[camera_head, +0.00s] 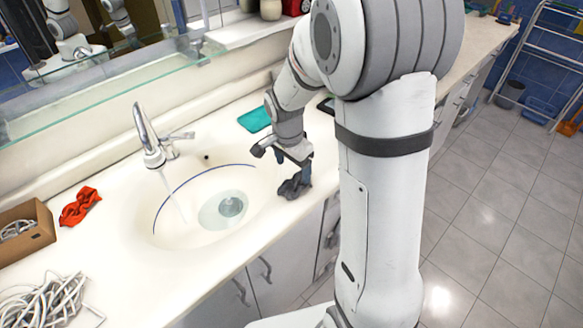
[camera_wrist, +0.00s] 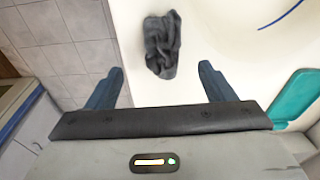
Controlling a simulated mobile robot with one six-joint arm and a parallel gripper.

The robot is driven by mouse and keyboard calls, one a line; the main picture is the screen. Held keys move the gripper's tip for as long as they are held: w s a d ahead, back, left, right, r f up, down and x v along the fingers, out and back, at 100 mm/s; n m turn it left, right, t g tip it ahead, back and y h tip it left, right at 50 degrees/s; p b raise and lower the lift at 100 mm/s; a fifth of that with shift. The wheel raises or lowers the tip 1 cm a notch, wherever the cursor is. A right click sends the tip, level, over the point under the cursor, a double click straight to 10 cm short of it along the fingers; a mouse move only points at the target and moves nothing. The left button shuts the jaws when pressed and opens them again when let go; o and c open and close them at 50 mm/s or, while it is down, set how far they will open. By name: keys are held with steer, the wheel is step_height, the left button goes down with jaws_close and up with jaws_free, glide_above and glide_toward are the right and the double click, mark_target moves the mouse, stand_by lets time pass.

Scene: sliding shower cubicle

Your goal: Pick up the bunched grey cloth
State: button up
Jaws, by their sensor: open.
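The bunched grey cloth (camera_head: 293,187) lies on the white counter to the right of the basin, close to the counter's front edge. In the wrist view the cloth (camera_wrist: 161,45) is a dark grey crumpled bundle, ahead of my fingertips and roughly between their lines. My gripper (camera_head: 282,160) is over the counter just behind the cloth in the head view. In the wrist view my gripper (camera_wrist: 160,82) has its two blue fingers wide apart with nothing between them. Whether the fingers touch the counter cannot be told.
The basin (camera_head: 180,226) with a running tap (camera_head: 148,138) is left of the cloth. A teal item (camera_head: 255,120) lies behind my gripper. A red cloth (camera_head: 80,206), a cardboard box (camera_head: 27,232) and white cable (camera_head: 45,300) are at the left. Tiled floor (camera_wrist: 62,30) lies beyond the counter edge.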

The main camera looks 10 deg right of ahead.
mark_target(295, 182)
steer(key=shift+w+f, duration=0.25)
steer(key=shift+f, duration=0.3)
steer(key=shift+w+d+f+p, duration=0.15)
steer(key=shift+f+p, duration=0.2)
steer(key=shift+f, duration=0.8)
steer(key=shift+d+f+p, duration=0.15)
steer(key=shift+f+p, duration=0.15)
steer(key=shift+f, duration=0.9)
steer(key=shift+w+d+f+p, duration=0.15)
steer(key=shift+f+p, duration=0.2)
steer(key=shift+f, duration=0.8)
steer(key=shift+s, duration=0.1)
steer(key=shift+c, duration=0.2)
steer(key=c, duration=1.2)
